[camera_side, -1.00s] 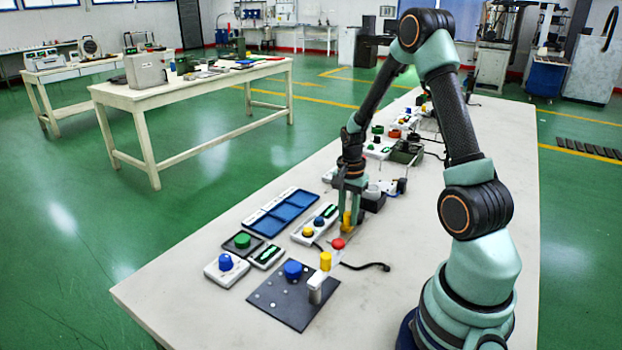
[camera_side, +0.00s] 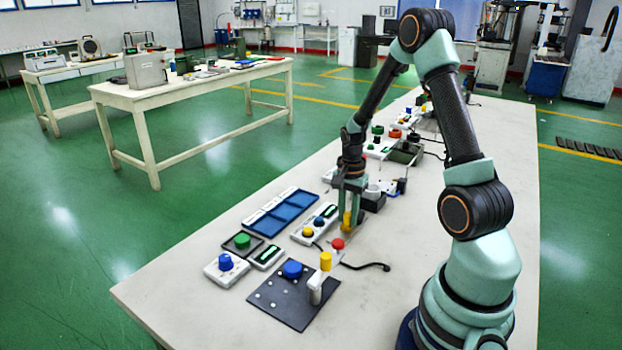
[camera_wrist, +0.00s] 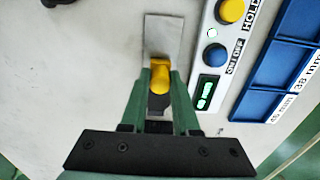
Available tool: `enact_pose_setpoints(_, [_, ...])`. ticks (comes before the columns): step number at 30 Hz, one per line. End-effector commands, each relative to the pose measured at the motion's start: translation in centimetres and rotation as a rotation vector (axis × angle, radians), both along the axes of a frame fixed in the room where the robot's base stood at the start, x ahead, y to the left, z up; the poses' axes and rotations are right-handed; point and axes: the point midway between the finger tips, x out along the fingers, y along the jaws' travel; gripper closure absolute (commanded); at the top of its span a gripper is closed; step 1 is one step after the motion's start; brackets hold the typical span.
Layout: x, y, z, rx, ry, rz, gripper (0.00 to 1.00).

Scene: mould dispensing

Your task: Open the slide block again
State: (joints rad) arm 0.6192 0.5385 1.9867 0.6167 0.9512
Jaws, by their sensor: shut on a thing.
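The slide block seems to be the small yellow piece (camera_wrist: 161,74) on a grey metal plate (camera_wrist: 163,35) in the wrist view. My gripper (camera_wrist: 161,85) is shut on this yellow piece, with a green finger on each side. In the side view my gripper (camera_side: 349,215) points down at the table, and the yellow piece (camera_side: 347,218) shows low between its fingers. The part of the plate under the fingers is hidden. I cannot tell how far the block is along the plate.
A white control box (camera_side: 314,226) with yellow and blue knobs stands close beside my gripper. A blue tray (camera_side: 284,212) lies beyond it. A dark plate (camera_side: 292,294) with a blue knob, a yellow-topped post (camera_side: 325,262) and a red knob (camera_side: 337,244) are nearer. A black cable (camera_side: 365,266) lies right.

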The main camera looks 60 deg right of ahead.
Motion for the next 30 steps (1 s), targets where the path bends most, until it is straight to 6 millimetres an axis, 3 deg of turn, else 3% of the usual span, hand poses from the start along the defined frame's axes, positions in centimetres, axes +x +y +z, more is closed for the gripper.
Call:
enact_pose_setpoints(9, [0.1,0.0,0.1,-0.001,-0.001,0.0,1.0])
enact_pose_setpoints(16, [0.0,2.2,0.1,-0.001,-0.001,0.003,1.0])
enact_pose_setpoints(23, [0.0,2.3,0.1,0.001,0.001,0.004,1.0])
enact_pose_setpoints(24, [0.0,2.3,0.1,0.001,0.002,0.004,0.59])
enact_pose_setpoints(25, [0.0,2.3,0.1,0.001,0.002,0.004,0.48])
enact_pose_setpoints(26, [0.0,2.3,0.1,0.001,0.002,0.004,0.41])
enact_pose_setpoints(30, [0.0,2.2,0.0,0.001,0.001,0.002,0.41])
